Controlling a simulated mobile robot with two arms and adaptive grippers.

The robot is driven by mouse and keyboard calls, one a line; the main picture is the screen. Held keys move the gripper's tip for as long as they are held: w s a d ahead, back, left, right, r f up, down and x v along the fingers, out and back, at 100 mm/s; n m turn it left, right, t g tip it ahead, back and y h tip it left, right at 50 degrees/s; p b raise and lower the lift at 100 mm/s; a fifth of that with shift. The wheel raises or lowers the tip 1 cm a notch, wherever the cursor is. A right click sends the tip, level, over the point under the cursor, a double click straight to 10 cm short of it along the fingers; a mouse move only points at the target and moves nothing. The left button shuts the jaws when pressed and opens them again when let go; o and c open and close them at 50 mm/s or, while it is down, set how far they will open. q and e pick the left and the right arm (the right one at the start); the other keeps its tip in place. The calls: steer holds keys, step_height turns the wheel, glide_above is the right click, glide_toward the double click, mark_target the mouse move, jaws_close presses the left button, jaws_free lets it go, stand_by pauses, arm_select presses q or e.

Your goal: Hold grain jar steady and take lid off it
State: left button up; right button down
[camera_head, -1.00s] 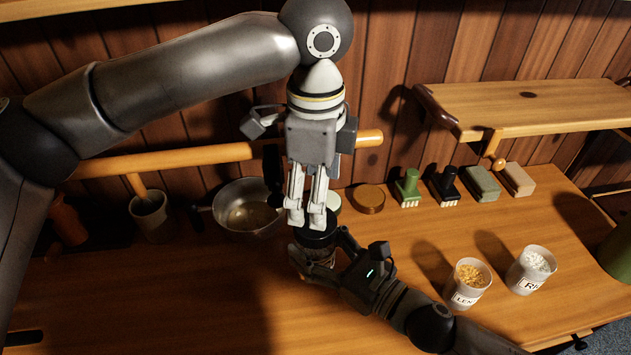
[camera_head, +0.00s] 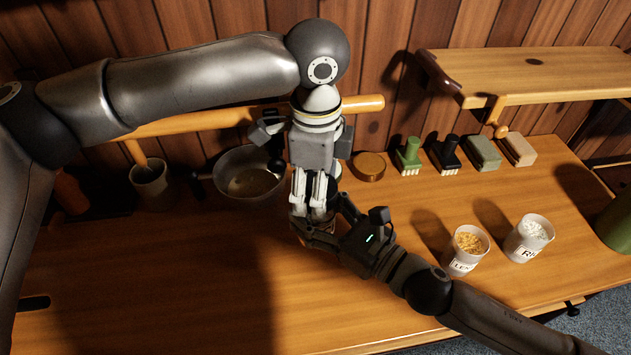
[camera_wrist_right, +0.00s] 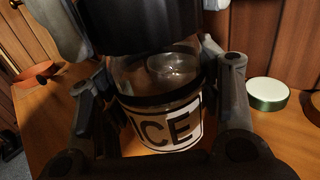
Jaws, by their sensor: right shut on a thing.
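The grain jar (camera_wrist_right: 165,115) is clear glass with a dark band and a white label of which "ICE" shows in the right wrist view. Its black lid (camera_wrist_right: 150,22) is at the top of that view. My right gripper (camera_head: 318,232) is shut on the jar, a finger on either side of it. My left gripper (camera_head: 316,212) points down from above with its pale fingers at the lid, one on each side in the wrist view. Whether they press on the lid cannot be told. In the head view the grippers hide nearly all of the jar and lid.
A metal pan (camera_head: 236,178) and a mug (camera_head: 149,178) stand behind to the left. An amber round lid (camera_head: 368,166), a green brush (camera_head: 408,156) and a black brush (camera_head: 446,153) line the back. Cups of yellow grain (camera_head: 464,254) and white grain (camera_head: 526,243) stand right. The front left counter is clear.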

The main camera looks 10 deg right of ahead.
arm_select(q)
steer(key=c, duration=0.5)
steer(key=n, duration=0.5)
steer(key=shift+c, duration=0.2)
steer(key=n, duration=0.5)
steer(key=o, duration=1.1)
steer(key=shift+r, duration=0.1)
